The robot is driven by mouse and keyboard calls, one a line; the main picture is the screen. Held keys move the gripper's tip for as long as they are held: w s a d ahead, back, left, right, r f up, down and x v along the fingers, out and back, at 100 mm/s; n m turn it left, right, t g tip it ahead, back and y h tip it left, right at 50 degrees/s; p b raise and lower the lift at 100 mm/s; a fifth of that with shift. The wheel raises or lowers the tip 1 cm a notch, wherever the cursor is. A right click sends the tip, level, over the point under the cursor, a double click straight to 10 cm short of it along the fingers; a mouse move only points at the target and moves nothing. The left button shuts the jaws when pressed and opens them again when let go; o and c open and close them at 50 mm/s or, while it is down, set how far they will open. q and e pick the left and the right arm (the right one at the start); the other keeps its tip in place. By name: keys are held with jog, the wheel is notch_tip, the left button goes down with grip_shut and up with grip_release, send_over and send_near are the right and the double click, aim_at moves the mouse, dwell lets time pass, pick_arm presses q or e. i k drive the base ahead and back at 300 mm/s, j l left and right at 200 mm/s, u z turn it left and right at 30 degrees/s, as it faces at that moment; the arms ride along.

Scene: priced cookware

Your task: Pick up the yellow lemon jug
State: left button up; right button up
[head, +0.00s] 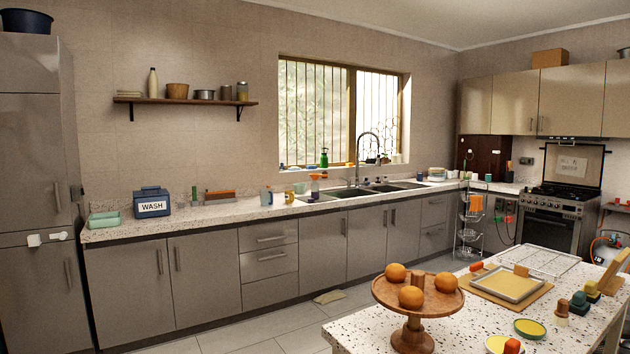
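A small yellow and white vessel (289,194) stands on the far counter, left of the sink. It may be the yellow lemon jug, but it is too small for me to make out a lemon pattern or a handle. A pale blue-grey cup or jug (266,196) stands just left of it. An orange-topped item (316,183) stands to its right, by the sink edge. Neither of my grippers is in view.
A speckled table (370,335) fills the lower right, with a wooden stand (412,335) of oranges and a framed tray (508,284). Open tiled floor (265,322) lies before the cabinets. A blue WASH box (151,202) sits on the counter's left.

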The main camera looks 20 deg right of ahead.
aim_at(289, 196)
jog(key=i+j, duration=0.15)
jog(key=i, duration=1.7)
jog(key=i+j, duration=0.15)
jog(key=i, duration=1.7)
jog(key=i+j, duration=0.15)
jog(key=i, duration=1.7)
